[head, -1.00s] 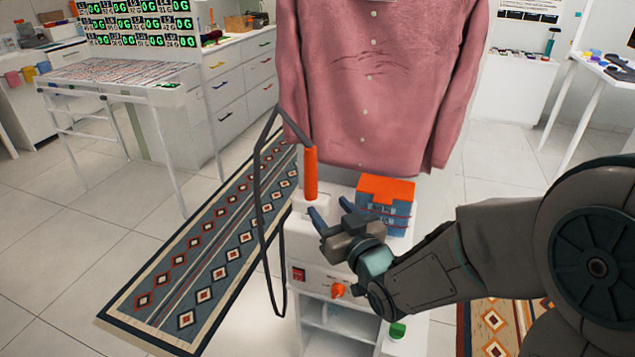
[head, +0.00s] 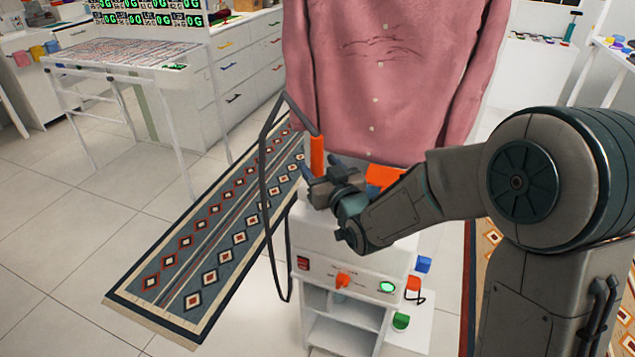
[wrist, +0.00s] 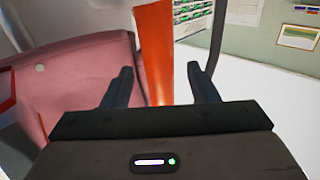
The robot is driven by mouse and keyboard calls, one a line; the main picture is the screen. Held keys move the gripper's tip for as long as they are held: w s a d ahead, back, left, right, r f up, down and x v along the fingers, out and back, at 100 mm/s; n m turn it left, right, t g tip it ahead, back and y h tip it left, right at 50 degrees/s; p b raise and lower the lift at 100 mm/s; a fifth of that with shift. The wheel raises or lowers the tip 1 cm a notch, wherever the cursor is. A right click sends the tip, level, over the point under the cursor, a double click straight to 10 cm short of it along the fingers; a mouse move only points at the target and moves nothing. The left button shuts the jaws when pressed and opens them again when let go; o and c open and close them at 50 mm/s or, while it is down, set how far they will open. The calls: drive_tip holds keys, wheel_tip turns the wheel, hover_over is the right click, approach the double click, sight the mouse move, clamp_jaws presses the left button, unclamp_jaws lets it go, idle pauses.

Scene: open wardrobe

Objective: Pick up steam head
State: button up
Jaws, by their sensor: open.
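The steam head (head: 317,156) is an upright orange handle with a dark hose (head: 266,190) looping from its top. It stands at the left side of the white steamer unit (head: 335,262), in front of the shirt. My gripper (head: 320,170) is open at the handle's lower part. In the wrist view the orange handle (wrist: 155,45) appears between the two fingers (wrist: 161,82). Its lower end is hidden behind the gripper body, and I cannot tell whether the fingers touch it.
A pink shirt (head: 385,80) hangs just behind the gripper. An orange-topped box (head: 384,177) is partly hidden behind my arm. Small coloured items, including a blue block (head: 424,264), sit right of the unit. A patterned rug (head: 205,245) and open floor lie left.

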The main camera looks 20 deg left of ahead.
drive_tip(key=x, duration=0.4)
clamp_jaws()
